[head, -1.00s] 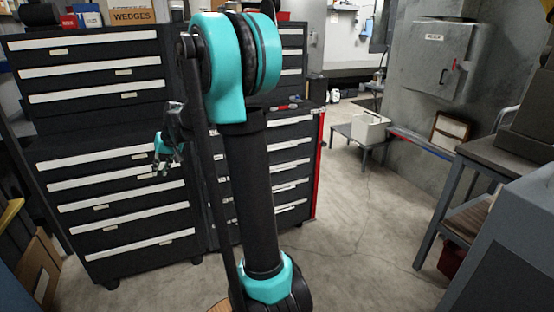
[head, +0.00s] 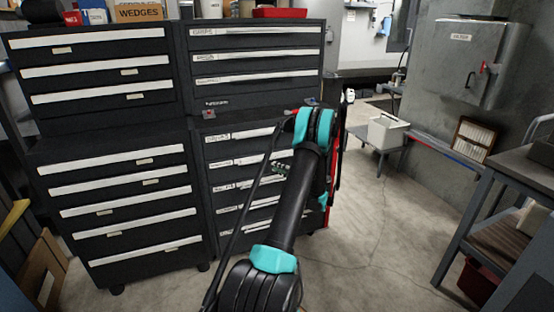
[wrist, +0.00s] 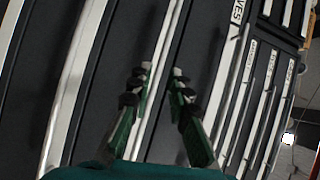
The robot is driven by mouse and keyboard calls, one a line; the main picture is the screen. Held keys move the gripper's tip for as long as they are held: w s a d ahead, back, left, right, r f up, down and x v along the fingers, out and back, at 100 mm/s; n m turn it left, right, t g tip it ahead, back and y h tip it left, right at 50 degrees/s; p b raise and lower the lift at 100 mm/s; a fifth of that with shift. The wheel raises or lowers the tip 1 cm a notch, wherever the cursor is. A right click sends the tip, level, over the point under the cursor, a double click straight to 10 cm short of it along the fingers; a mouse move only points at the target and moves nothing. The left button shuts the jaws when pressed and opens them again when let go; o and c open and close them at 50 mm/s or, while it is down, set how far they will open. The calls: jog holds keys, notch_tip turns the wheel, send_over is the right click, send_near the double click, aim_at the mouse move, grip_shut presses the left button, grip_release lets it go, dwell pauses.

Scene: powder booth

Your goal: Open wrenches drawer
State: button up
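The lower right black tool chest (head: 225,190) has several shut drawers with long white label strips. I cannot read a wrenches label on any of them, and my arm covers part of their fronts. In the head view my gripper (head: 281,168) is in front of this chest, partly behind my arm. In the wrist view my gripper (wrist: 161,70) is open, with its two fingers apart and nothing held. A white drawer strip (wrist: 155,95) runs between the fingers, beyond them; I cannot tell if they touch it. A label ending in "VES" (wrist: 237,12) shows on a neighbouring strip.
An upper right chest (head: 255,65) stands above, and a left chest (head: 120,200) stands beside. A metal bench (head: 500,240) is at the right. A white box (head: 387,131) sits on a low stand behind. The floor (head: 370,230) between is clear.

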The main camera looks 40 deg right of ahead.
jog(key=s+d+f+m+t+h, duration=0.2)
jog(key=s+d+f+t, duration=0.1)
jog(key=s+d, duration=0.55)
jog(key=x, duration=1.7)
jog(key=shift+a, duration=0.2)
jog(key=shift+c, duration=0.6)
grip_shut()
